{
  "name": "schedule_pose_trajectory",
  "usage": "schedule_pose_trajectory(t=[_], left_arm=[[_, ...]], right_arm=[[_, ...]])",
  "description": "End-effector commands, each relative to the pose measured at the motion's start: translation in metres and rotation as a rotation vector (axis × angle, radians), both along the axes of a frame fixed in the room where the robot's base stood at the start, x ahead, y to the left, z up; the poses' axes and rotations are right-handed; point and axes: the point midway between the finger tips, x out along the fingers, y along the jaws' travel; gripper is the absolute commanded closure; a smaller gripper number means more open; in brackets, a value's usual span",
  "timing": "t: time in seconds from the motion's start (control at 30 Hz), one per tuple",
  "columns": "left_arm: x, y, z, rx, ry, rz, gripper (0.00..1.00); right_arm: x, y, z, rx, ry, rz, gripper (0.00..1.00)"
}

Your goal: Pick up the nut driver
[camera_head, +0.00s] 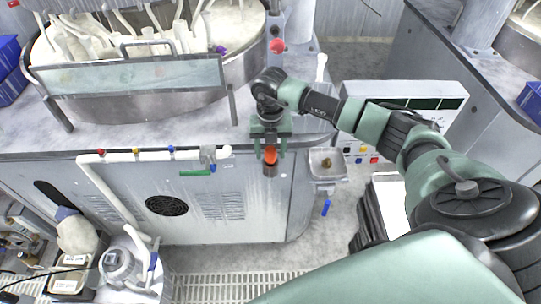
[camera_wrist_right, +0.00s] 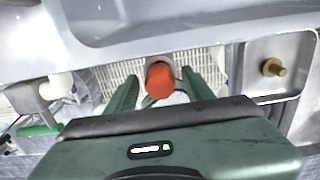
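An orange-red cylinder with a dull brownish lower end, which I take for the nut driver (camera_head: 270,155), is at the front edge of the grey machine bench. My right gripper (camera_head: 270,149) is above it, pointing down, with one finger on each side. In the right wrist view the orange end (camera_wrist_right: 159,80) shows between the two green fingers (camera_wrist_right: 160,85), with a gap on both sides. The gripper looks open around it. What supports the cylinder is hidden. My left gripper is not in view.
A small metal tray (camera_head: 320,162) with a brass fitting (camera_wrist_right: 273,68) is right of the gripper. A pipe with colored valves (camera_head: 135,153) and a green-handled tap (camera_head: 197,172) are to the left. A large round platen basin (camera_head: 150,95) stands behind. A control box (camera_head: 425,97) is at right.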

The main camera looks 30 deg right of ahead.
Motion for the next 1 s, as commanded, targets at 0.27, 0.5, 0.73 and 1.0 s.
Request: schedule_pose_trajectory(t=[0.27,0.5,0.73,1.0], left_arm=[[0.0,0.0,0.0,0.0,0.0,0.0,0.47],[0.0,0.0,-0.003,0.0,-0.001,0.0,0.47],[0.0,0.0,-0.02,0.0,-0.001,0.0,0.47],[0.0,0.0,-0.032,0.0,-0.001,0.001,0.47]], right_arm=[[0.0,0.0,0.001,0.0,-0.001,-0.001,1.0],[0.001,0.0,0.006,0.001,-0.003,-0.001,1.0],[0.002,0.0,0.046,0.001,-0.009,-0.001,1.0],[0.001,0.0,0.091,0.001,-0.004,-0.001,1.0]])
